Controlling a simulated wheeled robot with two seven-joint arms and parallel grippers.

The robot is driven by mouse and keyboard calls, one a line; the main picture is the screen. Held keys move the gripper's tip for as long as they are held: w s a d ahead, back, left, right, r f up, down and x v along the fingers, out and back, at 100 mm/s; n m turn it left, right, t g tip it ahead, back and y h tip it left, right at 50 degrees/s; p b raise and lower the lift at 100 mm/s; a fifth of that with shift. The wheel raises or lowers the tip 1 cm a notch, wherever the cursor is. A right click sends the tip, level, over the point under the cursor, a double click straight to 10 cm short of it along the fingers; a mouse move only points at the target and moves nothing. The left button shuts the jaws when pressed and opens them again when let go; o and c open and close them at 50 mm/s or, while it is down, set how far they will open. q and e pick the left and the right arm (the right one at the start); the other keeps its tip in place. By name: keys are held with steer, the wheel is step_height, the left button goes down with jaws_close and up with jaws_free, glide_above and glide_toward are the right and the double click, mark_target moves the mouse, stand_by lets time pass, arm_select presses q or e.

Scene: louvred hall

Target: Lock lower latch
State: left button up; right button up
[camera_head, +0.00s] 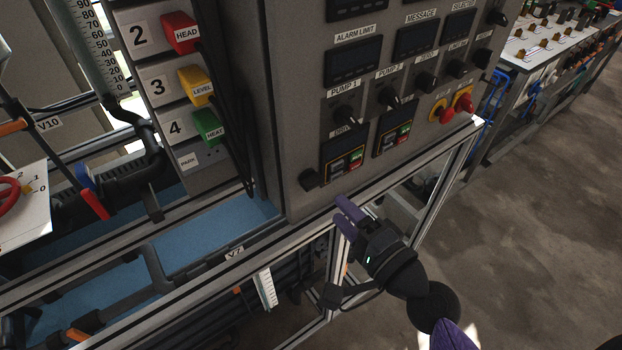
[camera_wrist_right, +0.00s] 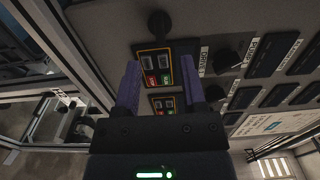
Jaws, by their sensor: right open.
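A black knob (camera_head: 309,180), which looks like the lower latch, sits at the lower left corner of the grey control panel (camera_head: 290,120). It also shows at the top of the right wrist view (camera_wrist_right: 158,22); which way it is turned is hard to tell. My right gripper (camera_head: 346,214) is open and empty, with purple fingers, just below and to the right of the knob, near the panel's bottom edge. In the right wrist view the knob lies beyond the open fingers (camera_wrist_right: 160,78), apart from them. My left gripper is not in view.
A drive module (camera_head: 343,165) with red and green buttons lies just right of the knob. Pump switches (camera_head: 345,114) and red and yellow buttons (camera_head: 463,101) share the panel. A metal frame rail (camera_head: 225,252) runs below. Open floor (camera_head: 530,210) lies to the right.

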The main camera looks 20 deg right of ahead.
mark_target(316, 186)
steer(key=p+x, duration=0.1)
steer(key=x, duration=0.5)
steer(key=shift+w+a, duration=0.15)
steer(key=shift+w, duration=0.4)
jaws_close()
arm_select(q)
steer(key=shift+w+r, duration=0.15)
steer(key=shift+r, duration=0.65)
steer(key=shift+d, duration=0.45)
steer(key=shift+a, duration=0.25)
